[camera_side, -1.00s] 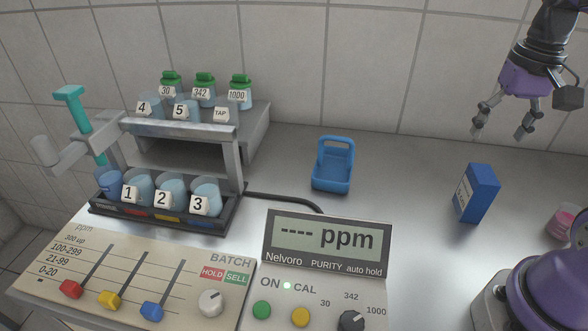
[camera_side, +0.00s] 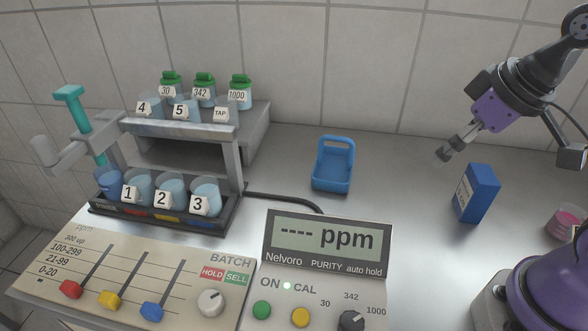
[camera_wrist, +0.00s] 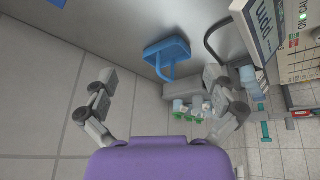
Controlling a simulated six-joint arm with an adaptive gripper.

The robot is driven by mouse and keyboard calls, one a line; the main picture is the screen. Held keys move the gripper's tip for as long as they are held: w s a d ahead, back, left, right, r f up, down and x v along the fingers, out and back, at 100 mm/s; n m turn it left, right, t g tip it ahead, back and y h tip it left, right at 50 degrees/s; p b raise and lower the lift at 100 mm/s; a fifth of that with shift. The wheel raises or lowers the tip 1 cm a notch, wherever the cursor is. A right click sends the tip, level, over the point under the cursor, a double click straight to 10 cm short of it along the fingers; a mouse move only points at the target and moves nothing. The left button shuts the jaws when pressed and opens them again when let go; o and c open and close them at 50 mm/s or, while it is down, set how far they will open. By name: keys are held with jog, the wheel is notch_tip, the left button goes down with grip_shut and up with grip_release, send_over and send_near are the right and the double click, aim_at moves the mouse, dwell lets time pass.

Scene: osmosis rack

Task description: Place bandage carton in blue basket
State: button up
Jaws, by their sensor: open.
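The bandage carton (camera_side: 477,193) is a blue box with a white label side, standing upright on the steel bench at the right in the side view. The blue basket (camera_side: 332,167) stands on the bench to the left of the carton, with its handle up. It also shows in the wrist view (camera_wrist: 166,57). My gripper (camera_side: 445,154) is in the air above and left of the carton, tilted to the left, apart from it. In the wrist view its fingers (camera_wrist: 165,105) are spread with nothing between them. The carton cannot be made out clearly in the wrist view.
A rack with numbered beakers (camera_side: 165,195) and green-capped bottles (camera_side: 204,85) stands at the left. A ppm meter (camera_side: 325,245) and slider panel (camera_side: 130,275) are in front. A pink jar (camera_side: 566,222) stands at the right edge. Bench between basket and carton is clear.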

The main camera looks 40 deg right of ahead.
jog(key=d+n+g, duration=0.2)
jog(key=d+n, duration=0.1)
jog(key=d, duration=0.2)
jog(key=n+g, duration=0.3)
jog(key=n, duration=0.2)
send_over(485, 173)
jog(key=shift+w+a+f, duration=0.15)
jog(key=shift+w+f, duration=0.05)
jog(key=shift+f, duration=0.45)
jog(key=shift+w+a+f, duration=0.15)
jog(key=shift+w+f, duration=0.05)
jog(key=shift+f, duration=0.4)
notch_tip(485, 173, down, 5)
jog(key=shift+s+d+r, duration=0.1)
jog(key=shift+r, duration=0.05)
jog(key=shift+s+d+f, duration=0.1)
jog(key=shift+s+f, duration=0.05)
jog(key=shift+f, duration=1.25)
jog(key=shift+s+f, duration=0.15)
jog(key=shift+f, duration=1.2)
jog(key=c, duration=1.2)
jog(key=shift+r, duration=0.1)
